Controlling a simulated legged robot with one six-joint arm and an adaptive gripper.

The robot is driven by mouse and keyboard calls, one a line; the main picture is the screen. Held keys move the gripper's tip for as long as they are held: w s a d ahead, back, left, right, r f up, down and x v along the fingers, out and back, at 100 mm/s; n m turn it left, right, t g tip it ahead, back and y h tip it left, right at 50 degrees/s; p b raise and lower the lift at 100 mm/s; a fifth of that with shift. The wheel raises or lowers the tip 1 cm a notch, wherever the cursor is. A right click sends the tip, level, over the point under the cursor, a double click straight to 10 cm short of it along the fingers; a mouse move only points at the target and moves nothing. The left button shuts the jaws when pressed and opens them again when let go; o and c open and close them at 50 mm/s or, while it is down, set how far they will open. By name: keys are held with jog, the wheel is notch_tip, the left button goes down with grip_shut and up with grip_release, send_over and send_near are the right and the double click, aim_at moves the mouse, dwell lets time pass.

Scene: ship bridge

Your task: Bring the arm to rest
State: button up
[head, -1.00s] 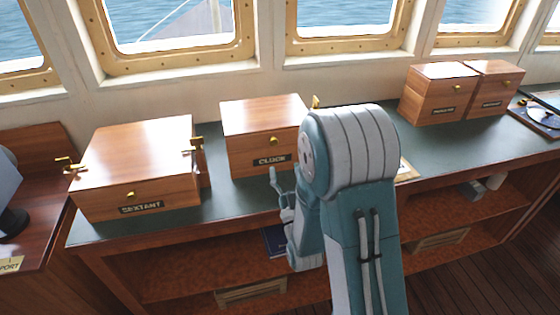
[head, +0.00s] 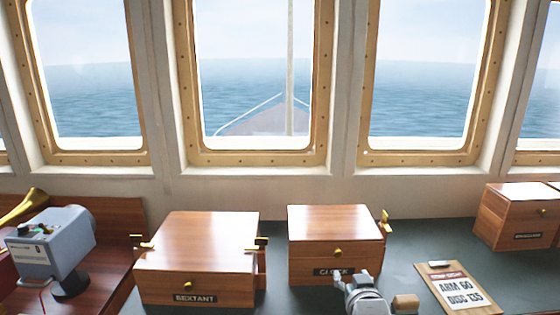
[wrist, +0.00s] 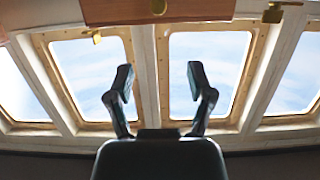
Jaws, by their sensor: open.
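My gripper (head: 352,278) shows at the bottom of the head view, in front of the wooden clock box (head: 330,233) and partly covering its label. Most of my arm is out of that view. In the wrist view my gripper (wrist: 162,82) has its two dark fingers spread wide, with nothing between them. Behind the fingers are windows, and the underside or front of a wooden box (wrist: 125,8) with a brass knob is at the top edge.
The sextant box (head: 165,275) stands left of the clock box on the green counter (head: 415,262). A clipboard (head: 455,290) and a small wooden block (head: 405,303) lie to the right. Another box (head: 505,222) stands further right. A grey instrument (head: 50,243) is at far left.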

jog(key=s+r+g, duration=0.1)
jog(key=s+g, duration=0.8)
jog(key=s, duration=1.4)
jog(key=shift+s+r+g, duration=0.25)
jog(key=shift+r+g, duration=0.05)
jog(key=shift+r, duration=0.1)
